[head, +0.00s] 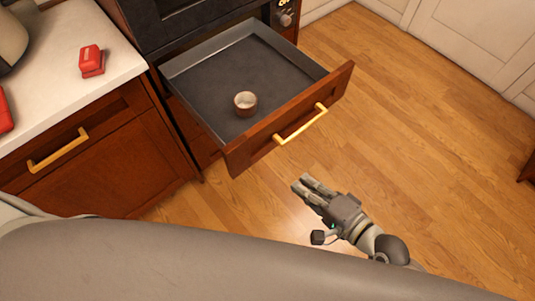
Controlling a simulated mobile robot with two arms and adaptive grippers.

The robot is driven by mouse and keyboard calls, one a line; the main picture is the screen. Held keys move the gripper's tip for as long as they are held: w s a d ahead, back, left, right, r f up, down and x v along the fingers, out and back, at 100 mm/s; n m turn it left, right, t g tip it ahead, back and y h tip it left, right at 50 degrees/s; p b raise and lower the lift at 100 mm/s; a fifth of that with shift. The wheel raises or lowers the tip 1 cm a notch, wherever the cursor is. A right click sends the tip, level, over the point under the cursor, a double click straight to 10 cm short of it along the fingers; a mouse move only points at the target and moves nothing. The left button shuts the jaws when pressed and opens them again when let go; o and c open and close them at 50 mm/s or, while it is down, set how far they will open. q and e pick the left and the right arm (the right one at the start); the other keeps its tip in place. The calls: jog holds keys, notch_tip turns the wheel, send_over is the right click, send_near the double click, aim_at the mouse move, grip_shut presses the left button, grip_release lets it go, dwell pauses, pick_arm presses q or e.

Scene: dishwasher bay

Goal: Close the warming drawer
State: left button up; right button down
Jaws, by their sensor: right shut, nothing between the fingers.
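The warming drawer (290,118) is pulled well out below a black oven (185,18). It has a wooden front with a gold bar handle (301,124) and a dark tray inside. A small brown cup with a pale inside (245,104) sits in the tray. My right gripper (305,187) is shut and empty, in front of the drawer and below its handle in the picture, apart from it. My left gripper is not in view.
A white counter (60,105) with a red object (91,60) stands at the left, above a wooden cabinet with a gold handle (58,150). Wooden floor (430,130) lies clear to the right of the drawer. White cabinets (470,40) line the back right.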

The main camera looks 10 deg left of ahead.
aim_at(261, 148)
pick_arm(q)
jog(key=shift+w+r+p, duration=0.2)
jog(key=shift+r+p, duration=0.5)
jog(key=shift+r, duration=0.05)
pick_arm(e)
jog(key=x, duration=0.9)
jog(key=r+x, duration=0.1)
jog(key=x, duration=0.3)
jog(key=shift+w+a+f, duration=0.15)
jog(key=shift+w+a, duration=0.15)
jog(key=shift+w, duration=0.1)
jog(key=shift+a, duration=0.1)
